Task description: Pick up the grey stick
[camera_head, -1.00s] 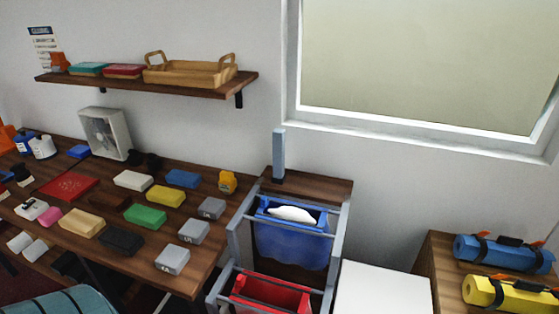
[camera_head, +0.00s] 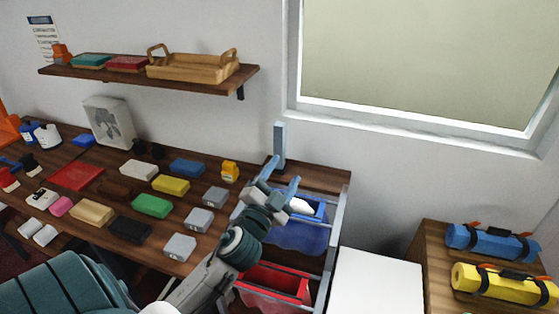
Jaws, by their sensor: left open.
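The grey stick (camera_head: 280,142) is a slim blue-grey bar. It stands upright at the back of the small wooden top by the wall, below the window's left corner. My left gripper (camera_head: 283,176) is open and empty, just in front of the stick's lower end in the picture. Its fingers point up toward the stick, and I cannot tell how far off in depth they are. The gripper hides part of the stick's foot. My right gripper is not in view.
A blue bin (camera_head: 300,232) with a white item and a red bin (camera_head: 270,283) hang in a grey frame below. Grey blocks (camera_head: 215,197) and coloured blocks cover the counter to the left. A wall shelf (camera_head: 150,81) holds a wooden tray. A white box top (camera_head: 376,285) is clear.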

